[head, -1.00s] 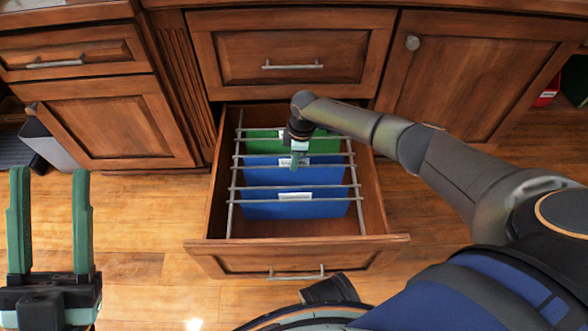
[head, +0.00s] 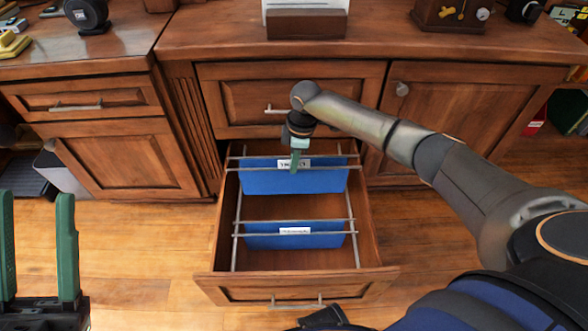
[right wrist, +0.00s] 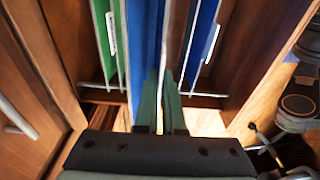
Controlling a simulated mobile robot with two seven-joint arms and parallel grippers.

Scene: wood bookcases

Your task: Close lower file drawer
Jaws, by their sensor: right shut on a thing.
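The lower file drawer (head: 246,283) is pulled out, with its front and handle (head: 298,303) toward me. Inside, a rear blue folder (head: 275,181) and a front blue folder (head: 294,241) hang on metal rails, with a gap between them. My right gripper (head: 295,165) points down at the rear blue folder's top. In the right wrist view, its green fingers (right wrist: 161,85) are close together on a blue folder, with a green folder (right wrist: 104,35) at left and another blue folder (right wrist: 205,40) at right. My left gripper (head: 37,200) is open and empty, left of the drawer.
The upper drawer (head: 235,100) is shut above, and my right arm crosses in front of it. A shut cabinet door (head: 425,115) is at right, another (head: 125,155) at left. Bare wood floor (head: 450,270) lies right of the drawer. The desktop (head: 390,40) holds several items.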

